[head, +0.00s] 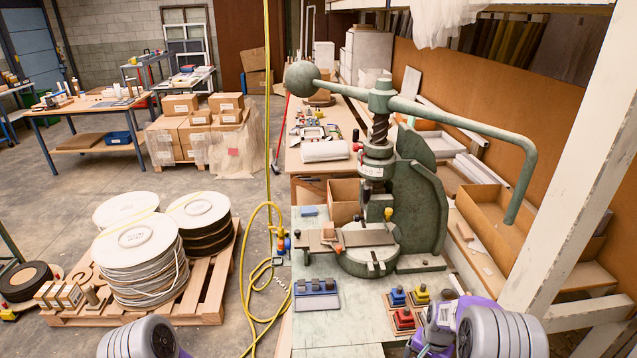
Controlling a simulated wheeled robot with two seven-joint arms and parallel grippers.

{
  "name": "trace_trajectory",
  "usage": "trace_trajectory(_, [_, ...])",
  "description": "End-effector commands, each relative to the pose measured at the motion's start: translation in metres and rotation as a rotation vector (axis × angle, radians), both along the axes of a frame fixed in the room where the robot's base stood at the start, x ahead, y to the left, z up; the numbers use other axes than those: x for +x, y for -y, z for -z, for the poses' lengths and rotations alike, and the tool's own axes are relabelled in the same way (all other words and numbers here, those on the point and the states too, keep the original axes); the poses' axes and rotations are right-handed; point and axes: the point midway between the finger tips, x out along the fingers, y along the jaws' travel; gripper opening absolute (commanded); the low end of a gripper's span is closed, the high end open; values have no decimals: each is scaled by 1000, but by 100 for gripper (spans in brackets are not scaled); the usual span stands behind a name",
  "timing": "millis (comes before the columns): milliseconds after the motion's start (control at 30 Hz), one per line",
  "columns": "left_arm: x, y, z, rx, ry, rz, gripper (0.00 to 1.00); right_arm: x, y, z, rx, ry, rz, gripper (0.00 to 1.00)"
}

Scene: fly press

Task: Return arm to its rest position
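The green fly press (420,200) stands on the bench on the right of the head view. Its long handle arm (465,122) has a round ball weight (301,78) at the left end. The other end reaches right and bends down to a free tip above a cardboard tray. A small brown piece (329,232) lies on a flat plate at the press bed. My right arm is at the lower right, apart from the handle; part of what may be its gripper shows at the bottom edge, its fingers unclear. Only a grey joint of my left arm shows; its gripper is out of sight.
A blue holder (316,293) and red, blue and yellow tool blocks (404,318) sit at the bench front. A white post (575,160) rises close on the right. A yellow hose (262,262) hangs left of the bench. A pallet (215,290) with reels stands on the floor.

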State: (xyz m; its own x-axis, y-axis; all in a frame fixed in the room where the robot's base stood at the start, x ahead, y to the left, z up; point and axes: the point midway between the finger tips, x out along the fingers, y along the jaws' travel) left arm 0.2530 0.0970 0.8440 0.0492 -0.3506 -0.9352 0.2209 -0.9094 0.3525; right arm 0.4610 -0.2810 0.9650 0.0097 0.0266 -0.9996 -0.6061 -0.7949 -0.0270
Motion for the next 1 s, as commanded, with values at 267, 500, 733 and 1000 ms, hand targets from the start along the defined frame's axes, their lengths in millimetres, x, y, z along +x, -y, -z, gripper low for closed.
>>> trace_trajectory(267, [1,0,25,0,2,-1,52,-46,-43,89,69,-1,-119,91])
trace_trajectory(500, [1,0,60,0,2,-1,52,-131,-117,180,195,30,-283,91])
trace_trajectory(733, [2,0,81,0,2,-1,52,-197,-175,205,299,100,-395,91])
trace_trajectory(1000, [2,0,82,0,2,-1,52,-207,-185,203,316,124,-416,91])
